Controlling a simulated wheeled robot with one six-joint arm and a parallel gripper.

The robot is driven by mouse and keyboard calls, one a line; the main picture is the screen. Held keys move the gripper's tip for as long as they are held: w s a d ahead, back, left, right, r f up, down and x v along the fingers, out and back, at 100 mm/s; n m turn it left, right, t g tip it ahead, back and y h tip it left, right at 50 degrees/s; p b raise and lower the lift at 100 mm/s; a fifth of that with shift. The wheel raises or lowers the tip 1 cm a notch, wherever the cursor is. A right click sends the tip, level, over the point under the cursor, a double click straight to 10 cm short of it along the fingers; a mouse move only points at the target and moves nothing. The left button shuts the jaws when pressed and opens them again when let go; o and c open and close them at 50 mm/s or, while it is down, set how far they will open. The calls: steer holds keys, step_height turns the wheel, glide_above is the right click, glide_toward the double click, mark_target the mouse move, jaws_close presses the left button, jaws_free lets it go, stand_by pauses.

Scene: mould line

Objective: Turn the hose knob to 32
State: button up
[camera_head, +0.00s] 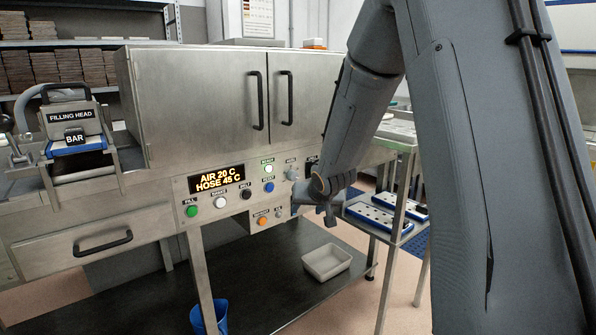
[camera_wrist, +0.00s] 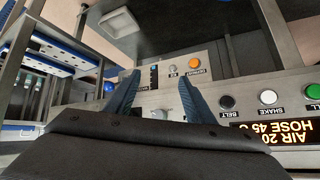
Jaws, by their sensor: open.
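The hose knob (camera_head: 292,173) is a small grey knob on the control panel, under a small label, at the right of the button group. A grey knob (camera_wrist: 158,113), likely the same one, shows between the fingers in the wrist view. The display (camera_head: 217,179) reads AIR 20 C and HOSE 45 C. My gripper (camera_head: 314,211) is open in front of the panel's right part, just below and right of the knob in the head view. In the wrist view my gripper (camera_wrist: 158,79) has its fingers apart with nothing held. Whether they touch the knob cannot be told.
Around the knob are a white button (camera_head: 268,169), a blue button (camera_head: 269,187), a black button (camera_head: 246,194) and an orange button (camera_head: 262,221). A steel cabinet (camera_head: 200,95) stands above. A rack with blue trays (camera_head: 371,217) stands right; a pale bin (camera_head: 327,262) sits below.

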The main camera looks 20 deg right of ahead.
mark_target(295, 177)
steer(key=w+d+r+t+y+p, duration=0.1)
steer(key=w+d+t+y+p, duration=0.25)
steer(key=w, duration=0.25)
steer(key=w+d+r+t+y+p, duration=0.1)
steer(key=w+d+t+y+p, duration=0.1)
steer(key=w+t+y+p, duration=0.25)
steer(key=shift+m+g, duration=0.4)
steer(key=shift+g, duration=0.1)
steer(key=shift+p+x, duration=0.75)
steer(key=shift+x, duration=3.3)
steer(key=shift+w+d+f, duration=0.1)
steer(key=shift+d, duration=0.05)
steer(key=c, duration=1.1)
steer(key=shift+o, duration=0.2)
